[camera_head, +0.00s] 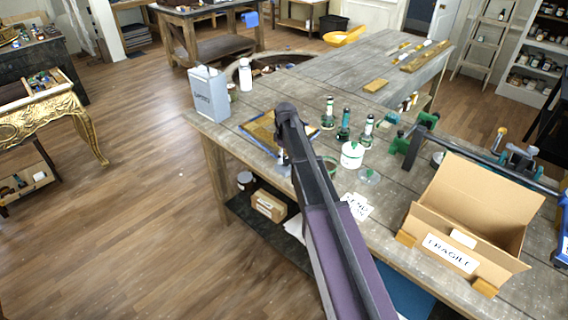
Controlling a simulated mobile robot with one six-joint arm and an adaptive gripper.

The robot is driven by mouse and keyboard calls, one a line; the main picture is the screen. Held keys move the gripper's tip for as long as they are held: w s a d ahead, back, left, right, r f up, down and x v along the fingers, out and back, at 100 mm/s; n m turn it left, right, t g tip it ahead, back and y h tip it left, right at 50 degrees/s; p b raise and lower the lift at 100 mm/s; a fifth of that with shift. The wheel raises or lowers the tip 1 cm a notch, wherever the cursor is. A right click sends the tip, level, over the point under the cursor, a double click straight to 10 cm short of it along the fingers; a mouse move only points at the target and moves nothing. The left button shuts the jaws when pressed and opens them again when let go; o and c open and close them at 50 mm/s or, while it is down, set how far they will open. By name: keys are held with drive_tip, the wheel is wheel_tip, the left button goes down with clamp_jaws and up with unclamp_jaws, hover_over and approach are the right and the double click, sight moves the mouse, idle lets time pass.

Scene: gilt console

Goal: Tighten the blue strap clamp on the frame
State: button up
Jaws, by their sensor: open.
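A small gilt frame (260,131) lies flat near the left front edge of the grey wooden workbench. Blue strap (248,139) shows along its edges, and a bit of blue also shows to the right of my arm. My arm crosses in front and hides the frame's right part; the clamp's tightening part cannot be made out. My gripper (283,163) points down at the frame's near right side, at the end of the dark arm. It is small in view and open. I cannot tell whether it touches the strap or frame.
A grey can (209,95) and a white bottle (245,75) stand behind the frame. Several green bottles (343,124) and a white tub (352,155) stand to the right. An open cardboard box (470,215) and a black-barred clamp (480,175) fill the bench's right.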

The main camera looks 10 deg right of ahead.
drive_tip(key=shift+f+b, duration=0.45)
drive_tip(key=shift+f, duration=0.25)
drive_tip(key=c, duration=1.1)
drive_tip(key=shift+a, duration=0.15)
drive_tip(key=shift+c, duration=0.2)
